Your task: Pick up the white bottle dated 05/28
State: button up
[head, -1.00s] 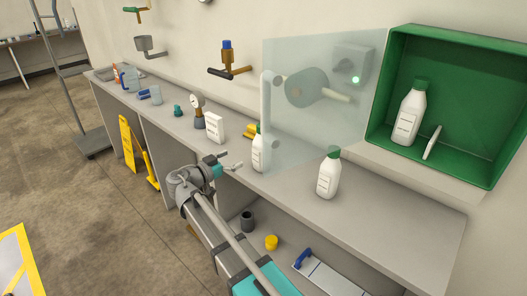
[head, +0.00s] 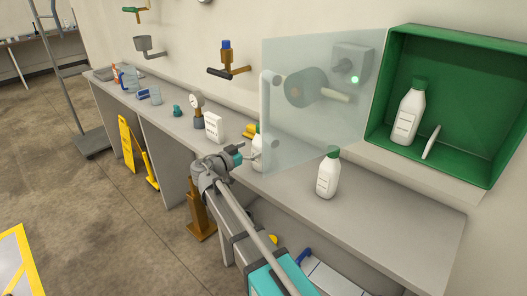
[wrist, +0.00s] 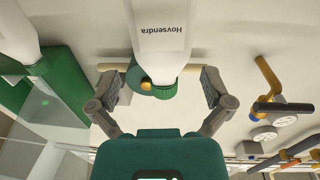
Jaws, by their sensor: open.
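A white bottle with a green cap (head: 257,138) stands on the counter beside the clear panel. My gripper (head: 246,153) is open in front of it, at its side. In the wrist view, which looks upside down, this bottle (wrist: 161,30) shows the label word "Hovsendra" between my open fingers (wrist: 160,80); I cannot tell whether they touch it. A second white bottle (head: 327,178) stands on the counter to the right. A third (head: 407,118) stands in the green box. I cannot read a date on any of them.
The clear panel (head: 310,130) rises close to my gripper. The green box (head: 480,165) also holds a small white card (head: 431,142).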

aim_at(255, 146)
jog(key=shift+w+d, duration=0.1)
jog(key=shift+x, duration=2.5)
jog(key=shift+f, duration=0.1)
jog(key=c, duration=1.1)
jog(key=shift+r, duration=0.2)
